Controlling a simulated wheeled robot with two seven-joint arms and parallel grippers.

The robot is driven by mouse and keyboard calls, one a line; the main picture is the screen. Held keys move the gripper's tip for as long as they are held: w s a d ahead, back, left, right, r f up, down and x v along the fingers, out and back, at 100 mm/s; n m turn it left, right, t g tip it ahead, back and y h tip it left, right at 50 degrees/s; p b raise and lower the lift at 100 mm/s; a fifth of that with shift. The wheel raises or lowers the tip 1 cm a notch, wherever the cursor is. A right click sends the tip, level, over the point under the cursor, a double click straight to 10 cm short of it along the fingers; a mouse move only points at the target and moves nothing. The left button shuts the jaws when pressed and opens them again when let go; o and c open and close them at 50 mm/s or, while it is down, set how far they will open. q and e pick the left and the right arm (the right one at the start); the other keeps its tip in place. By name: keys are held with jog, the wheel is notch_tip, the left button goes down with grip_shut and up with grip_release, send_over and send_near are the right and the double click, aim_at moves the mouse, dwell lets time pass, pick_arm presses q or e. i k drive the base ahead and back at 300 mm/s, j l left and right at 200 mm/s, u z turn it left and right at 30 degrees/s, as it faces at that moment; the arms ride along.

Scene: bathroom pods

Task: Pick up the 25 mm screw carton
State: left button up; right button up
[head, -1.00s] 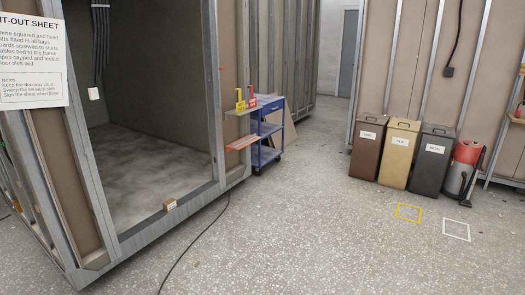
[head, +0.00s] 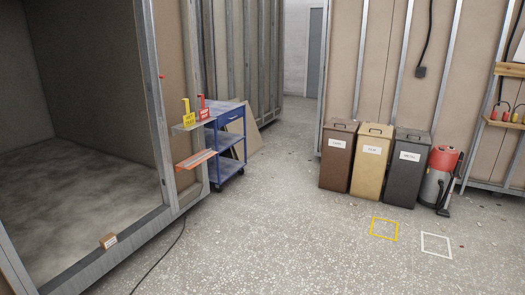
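A small brown carton (head: 108,240) with a pale label sits on the metal sill of the pod's doorway, at the lower left of the head view. Its label is too small to read, so I cannot tell if it is the 25 mm screw carton. Neither of my grippers shows in the head view.
A blue trolley (head: 226,145) stands beside the pod, near a small shelf with yellow and red tags (head: 196,112). Brown, tan and black bins (head: 370,160) and a red vacuum (head: 440,175) line the right wall. A cable (head: 165,255) lies on the otherwise open floor.

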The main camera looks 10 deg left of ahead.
aim_at(109, 241)
jog(key=i+j+u, duration=0.1)
jog(key=i+u, duration=0.25)
jog(key=i, duration=0.2)
jog(key=i+u, duration=0.4)
jog(key=i, duration=0.15)
jog(key=i+l+u, duration=0.2)
jog(key=i+u, duration=0.15)
jog(key=i, duration=0.15)
jog(key=i+j+u, duration=0.2)
jog(key=i, duration=0.45)
jog(key=i+l+u, duration=0.2)
jog(key=i, duration=0.4)
jog(key=i+u, duration=0.25)
jog(key=i, duration=0.4)
jog(key=i+l+u, duration=0.2)
jog(key=i, duration=0.4)
